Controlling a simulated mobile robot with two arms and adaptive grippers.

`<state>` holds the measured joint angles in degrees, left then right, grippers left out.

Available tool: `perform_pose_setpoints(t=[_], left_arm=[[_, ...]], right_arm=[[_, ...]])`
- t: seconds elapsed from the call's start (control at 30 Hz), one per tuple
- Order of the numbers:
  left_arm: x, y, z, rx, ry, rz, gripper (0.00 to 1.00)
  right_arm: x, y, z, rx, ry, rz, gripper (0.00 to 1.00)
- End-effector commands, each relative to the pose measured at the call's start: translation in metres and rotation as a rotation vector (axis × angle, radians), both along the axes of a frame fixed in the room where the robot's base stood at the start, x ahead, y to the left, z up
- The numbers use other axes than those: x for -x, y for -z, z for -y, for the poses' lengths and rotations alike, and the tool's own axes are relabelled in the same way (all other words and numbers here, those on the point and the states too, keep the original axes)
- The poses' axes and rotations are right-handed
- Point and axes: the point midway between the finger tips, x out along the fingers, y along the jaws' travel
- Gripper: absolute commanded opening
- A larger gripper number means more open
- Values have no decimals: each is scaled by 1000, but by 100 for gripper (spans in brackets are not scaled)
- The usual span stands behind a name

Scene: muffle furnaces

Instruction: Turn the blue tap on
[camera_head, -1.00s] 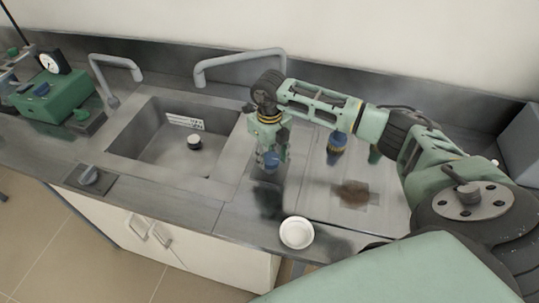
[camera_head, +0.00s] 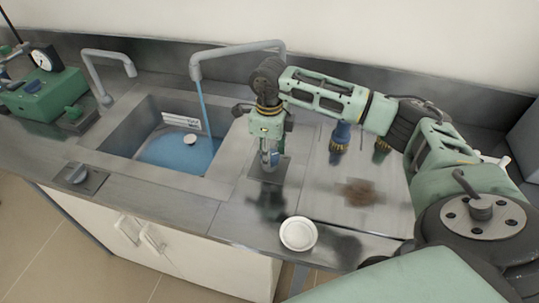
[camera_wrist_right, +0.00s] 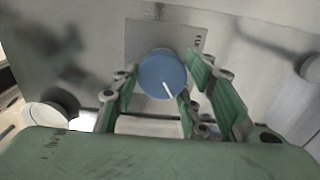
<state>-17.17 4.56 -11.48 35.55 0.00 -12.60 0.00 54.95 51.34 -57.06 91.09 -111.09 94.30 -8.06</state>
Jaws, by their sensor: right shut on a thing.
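The blue tap knob (camera_wrist_right: 162,76) sits between the green fingers of my right gripper (camera_wrist_right: 160,95) in the wrist view, with a white mark pointing down and slightly right. In the head view my right gripper (camera_head: 270,158) points down at the counter right of the sink and is shut on the knob, which it mostly hides. A spout (camera_head: 238,48) arches over the sink (camera_head: 222,178), and a blue stream of water (camera_head: 203,105) falls from it. Blue water (camera_head: 180,155) covers the sink bottom. My left gripper is not in view.
A white dish (camera_head: 298,234) stands near the counter's front edge. A grey knob (camera_head: 76,174) is at the front left, and a second spout (camera_head: 108,55) stands behind it. Green equipment (camera_head: 45,97) with a gauge is at the far left. Brushes (camera_head: 340,137) stand behind my right arm.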

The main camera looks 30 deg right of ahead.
Motion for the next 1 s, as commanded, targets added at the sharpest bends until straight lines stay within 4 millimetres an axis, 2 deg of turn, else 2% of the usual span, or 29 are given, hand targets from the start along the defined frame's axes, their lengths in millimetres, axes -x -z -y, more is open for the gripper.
perform_pose_setpoints(t=[0.57,0.6,0.77,1.0], left_arm=[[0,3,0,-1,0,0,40],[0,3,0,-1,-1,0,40],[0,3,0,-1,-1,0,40],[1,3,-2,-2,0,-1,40]], right_arm=[[2,1,-3,-7,-40,-6,14],[2,1,-3,-7,-40,-6,44],[1,1,-3,-5,-39,-4,57],[1,0,-1,-2,-36,-2,57]])
